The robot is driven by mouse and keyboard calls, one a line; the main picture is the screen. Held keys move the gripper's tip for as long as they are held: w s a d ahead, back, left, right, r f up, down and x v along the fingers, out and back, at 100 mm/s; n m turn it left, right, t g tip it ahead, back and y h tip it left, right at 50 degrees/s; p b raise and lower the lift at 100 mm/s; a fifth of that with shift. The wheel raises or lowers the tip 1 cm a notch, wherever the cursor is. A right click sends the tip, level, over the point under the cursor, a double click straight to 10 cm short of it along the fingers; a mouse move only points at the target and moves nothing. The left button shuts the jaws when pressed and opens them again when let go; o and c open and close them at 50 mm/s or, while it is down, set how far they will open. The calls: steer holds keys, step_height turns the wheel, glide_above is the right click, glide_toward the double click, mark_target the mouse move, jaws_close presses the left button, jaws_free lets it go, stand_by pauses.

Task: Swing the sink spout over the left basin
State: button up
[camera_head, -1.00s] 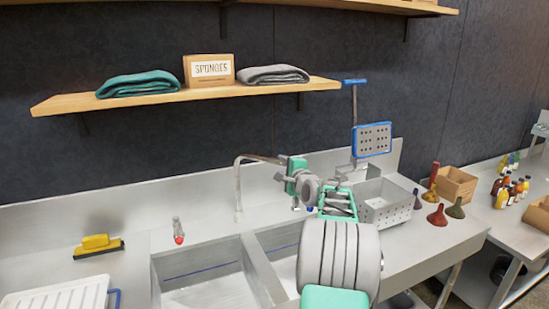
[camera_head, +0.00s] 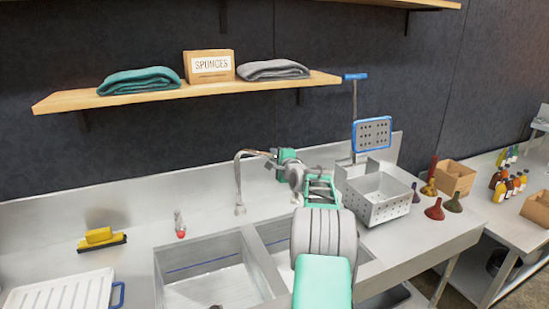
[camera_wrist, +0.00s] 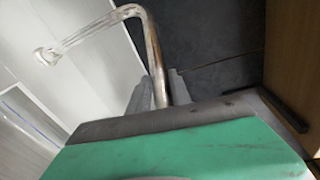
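The sink spout (camera_head: 239,181) is a bent metal pipe. In the head view its downturned end hangs near the back right corner of the left basin (camera_head: 205,283); I cannot tell whether it is over the basin. My gripper (camera_head: 278,160) is at the back of the sink, at the right end of the visible pipe. In the wrist view the spout (camera_wrist: 152,45) runs down between the two fingers of my gripper (camera_wrist: 161,78). The fingers are close to the pipe on both sides; whether they clamp it is unclear. The spout's foot is hidden.
The right basin (camera_head: 275,232) is partly covered by my arm. A red-tipped tap (camera_head: 179,225) stands behind the left basin. A perforated metal basket (camera_head: 378,198) is right of my arm. A yellow brush (camera_head: 101,238) and white rack (camera_head: 62,291) lie left. A shelf (camera_head: 190,90) hangs above.

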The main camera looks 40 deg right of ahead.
jaws_close()
stand_by(1.0)
